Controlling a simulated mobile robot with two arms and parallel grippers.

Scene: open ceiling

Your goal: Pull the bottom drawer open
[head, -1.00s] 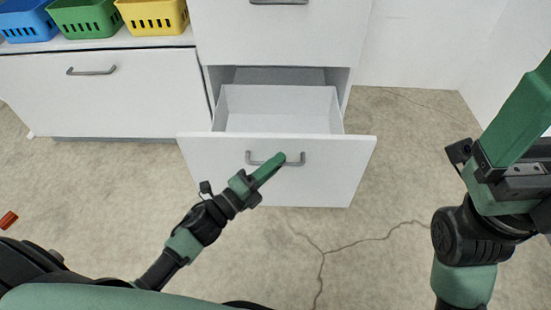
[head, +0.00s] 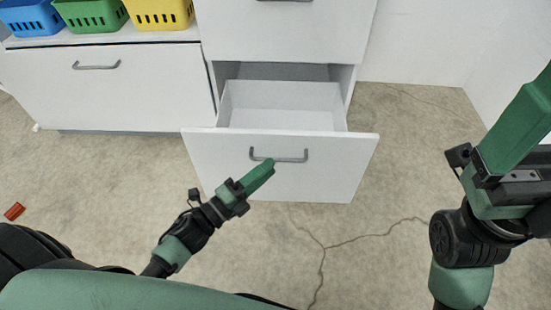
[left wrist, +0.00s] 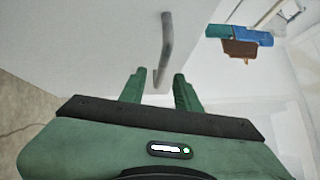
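The white bottom drawer (head: 230,165) is pulled out, and its empty inside shows in the head view. Its grey bar handle (head: 290,158) is on the front panel. My left gripper (head: 271,165) is just in front of the handle's left part. In the left wrist view, the two green fingers of the left gripper (left wrist: 156,88) are apart, with the lower end of the handle (left wrist: 166,45) showing between and beyond them. The fingers do not grip it. My right gripper (head: 525,115) is raised at the right edge, side-on, so its opening is hidden.
A closed white cabinet (head: 110,85) stands to the left, with blue (head: 30,17), green (head: 92,15) and yellow (head: 160,13) baskets on top. A small red-brown object (head: 14,211) lies on the floor at left. The floor right of the drawer is clear.

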